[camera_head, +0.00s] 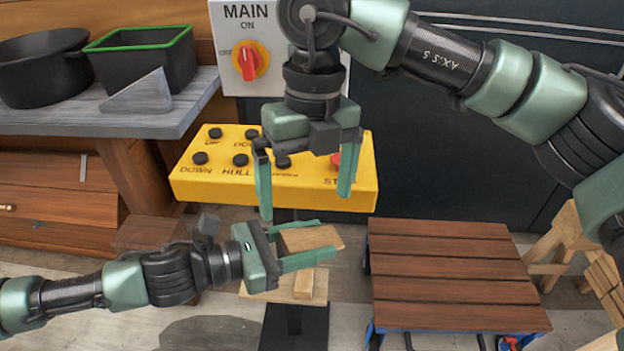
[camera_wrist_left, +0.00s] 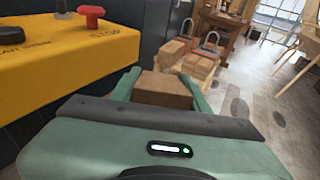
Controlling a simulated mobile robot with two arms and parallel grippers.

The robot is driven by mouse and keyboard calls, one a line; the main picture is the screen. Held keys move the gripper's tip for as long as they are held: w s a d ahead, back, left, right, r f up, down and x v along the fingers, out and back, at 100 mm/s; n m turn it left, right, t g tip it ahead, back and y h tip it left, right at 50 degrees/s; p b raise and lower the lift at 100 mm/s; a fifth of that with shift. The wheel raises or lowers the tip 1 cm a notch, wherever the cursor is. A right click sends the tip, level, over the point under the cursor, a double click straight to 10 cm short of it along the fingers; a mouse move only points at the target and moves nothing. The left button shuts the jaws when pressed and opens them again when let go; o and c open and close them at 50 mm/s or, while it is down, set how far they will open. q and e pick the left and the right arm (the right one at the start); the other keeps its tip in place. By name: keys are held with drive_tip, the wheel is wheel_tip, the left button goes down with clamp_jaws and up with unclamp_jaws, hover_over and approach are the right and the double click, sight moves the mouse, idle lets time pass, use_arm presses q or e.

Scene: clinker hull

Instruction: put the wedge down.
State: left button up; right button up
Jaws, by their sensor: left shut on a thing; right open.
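The wedge (camera_head: 312,239) is a light brown wooden piece. My left gripper (camera_head: 326,238) is shut on it, with a green finger along each side. In the left wrist view the wedge (camera_wrist_left: 163,90) sits between the fingers, its far end partly hidden. My right gripper (camera_head: 305,188) is open and empty, pointing down above the wedge and in front of the yellow control box (camera_head: 215,180).
A slatted brown table (camera_head: 445,262) stands to the right, its top bare. A grey bench (camera_head: 60,121) at the left holds a black pot (camera_head: 42,70), a green-rimmed bin (camera_head: 145,58) and a grey triangular piece (camera_head: 142,96). Wooden trestles (camera_head: 560,245) stand at far right.

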sight(312, 238)
drive_tip(key=shift+t+h, duration=0.3)
drive_tip(key=shift+t, duration=0.2)
drive_tip(key=f, duration=0.7)
drive_tip(key=w+f, duration=0.1)
drive_tip(key=f, duration=0.3)
drive_tip(key=shift+d+f, duration=0.25)
drive_tip(key=shift+d, duration=0.1)
drive_tip(key=c, duration=0.7)
use_arm(q)
drive_tip(key=o, duration=1)
use_arm(e)
drive_tip(key=c, duration=0.4)
use_arm(q)
drive_tip(key=o, duration=0.5)
use_arm(e)
drive_tip(key=shift+c, duration=0.2)
